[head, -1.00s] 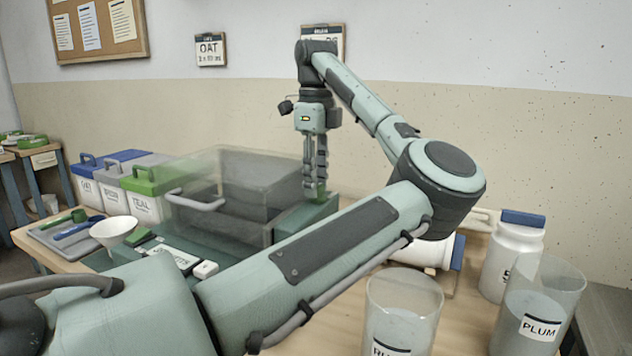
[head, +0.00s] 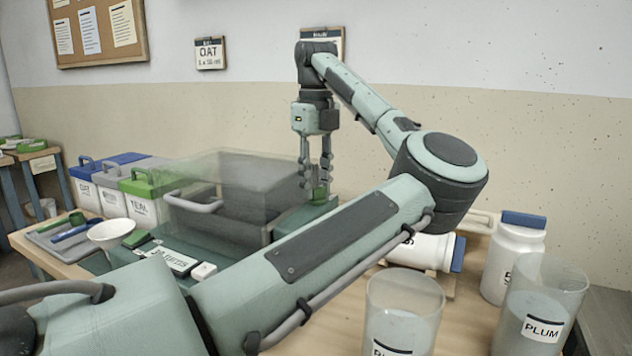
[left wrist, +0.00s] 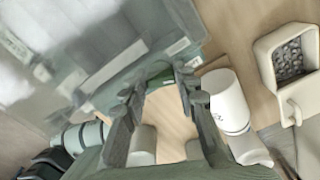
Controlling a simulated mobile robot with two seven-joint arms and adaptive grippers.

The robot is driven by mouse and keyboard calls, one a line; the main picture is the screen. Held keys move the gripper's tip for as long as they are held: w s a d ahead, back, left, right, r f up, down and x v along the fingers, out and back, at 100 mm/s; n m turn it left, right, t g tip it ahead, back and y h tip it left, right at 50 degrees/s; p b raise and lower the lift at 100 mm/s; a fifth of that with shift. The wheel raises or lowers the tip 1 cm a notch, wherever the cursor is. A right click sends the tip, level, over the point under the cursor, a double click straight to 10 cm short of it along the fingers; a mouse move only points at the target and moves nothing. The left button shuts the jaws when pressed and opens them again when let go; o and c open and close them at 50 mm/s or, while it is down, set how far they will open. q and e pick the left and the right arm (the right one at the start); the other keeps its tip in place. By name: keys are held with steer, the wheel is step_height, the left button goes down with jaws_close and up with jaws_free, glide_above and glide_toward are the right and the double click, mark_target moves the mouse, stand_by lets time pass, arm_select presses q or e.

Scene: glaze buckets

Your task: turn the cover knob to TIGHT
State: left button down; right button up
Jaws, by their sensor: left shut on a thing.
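The clear cover (head: 200,175) with a grey handle (head: 194,204) sits on a dark green base behind my forearm. The green cover knob (head: 320,192) is at the right end of that base. My left gripper (head: 319,188) points straight down with its fingers around the knob, shut on it. In the left wrist view the knob (left wrist: 160,76) shows green between the fingertips (left wrist: 160,88). The knob's marks and pointer cannot be read, so its setting is not clear. My right gripper is not in view.
A PLUM beaker (head: 545,310) and another clear beaker (head: 402,315) stand at the front right. A white jar (head: 513,258) stands behind them and another jar (head: 425,250) lies on its side. A white bowl (head: 111,233) and lidded bins (head: 145,200) are at left.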

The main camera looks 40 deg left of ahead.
arm_select(q)
steer(key=c, duration=1.2)
jaws_free()
steer(key=shift+o, duration=0.2)
